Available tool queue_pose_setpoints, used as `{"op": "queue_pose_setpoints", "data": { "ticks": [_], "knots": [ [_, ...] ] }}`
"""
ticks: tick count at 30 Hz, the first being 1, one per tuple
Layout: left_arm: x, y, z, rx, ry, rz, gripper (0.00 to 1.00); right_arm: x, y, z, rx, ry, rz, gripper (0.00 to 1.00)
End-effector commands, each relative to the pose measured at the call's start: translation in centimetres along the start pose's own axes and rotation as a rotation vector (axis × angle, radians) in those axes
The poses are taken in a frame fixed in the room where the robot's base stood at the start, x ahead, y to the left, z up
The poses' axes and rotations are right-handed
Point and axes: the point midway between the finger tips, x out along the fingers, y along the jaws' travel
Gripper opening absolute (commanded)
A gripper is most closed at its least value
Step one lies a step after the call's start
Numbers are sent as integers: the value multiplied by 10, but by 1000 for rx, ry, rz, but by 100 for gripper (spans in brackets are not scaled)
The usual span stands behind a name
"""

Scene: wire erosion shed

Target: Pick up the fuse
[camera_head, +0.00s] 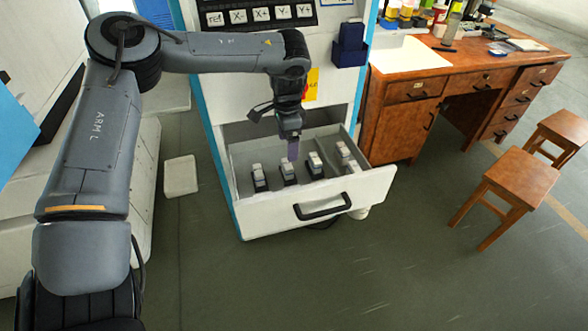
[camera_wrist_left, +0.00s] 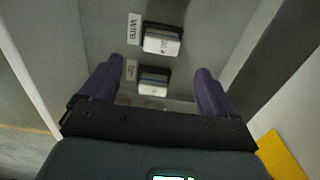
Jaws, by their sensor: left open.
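Several small black-and-white fuses stand in the open drawer (camera_head: 240,212) in the head view, among them a left one (camera_head: 259,178), a middle one (camera_head: 288,174) and a right one (camera_head: 315,165). My left gripper (camera_head: 293,152) points down over the drawer, just above the middle fuse. In the left wrist view my left gripper (camera_wrist_left: 159,66) is open, with its purple fingers spread. A nearer fuse (camera_wrist_left: 153,84) shows between the fingers, and a farther fuse (camera_wrist_left: 162,41) lies beyond the tips. My right gripper is not in view.
White labels (camera_wrist_left: 134,27) sit beside the fuses. The drawer walls enclose them, with a black handle (camera_head: 322,206) on the front. A wooden desk (camera_head: 412,92) and stools (camera_head: 506,185) stand at the right. The floor before the drawer is clear.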

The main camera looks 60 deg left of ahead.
Motion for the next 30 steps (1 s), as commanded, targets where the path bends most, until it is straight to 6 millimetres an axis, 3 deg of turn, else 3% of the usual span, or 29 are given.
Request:
{"op": "queue_pose_setpoints", "data": {
  "ticks": [7,16,25,30],
  "knots": [
    [37,0,0,1,-1,1,89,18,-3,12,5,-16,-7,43],
    [55,-1,1,0,1,2,89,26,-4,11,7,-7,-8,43],
    [92,-3,2,0,0,2,89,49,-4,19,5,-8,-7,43],
    [97,-3,1,0,1,1,89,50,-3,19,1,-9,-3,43]
  ]
}}
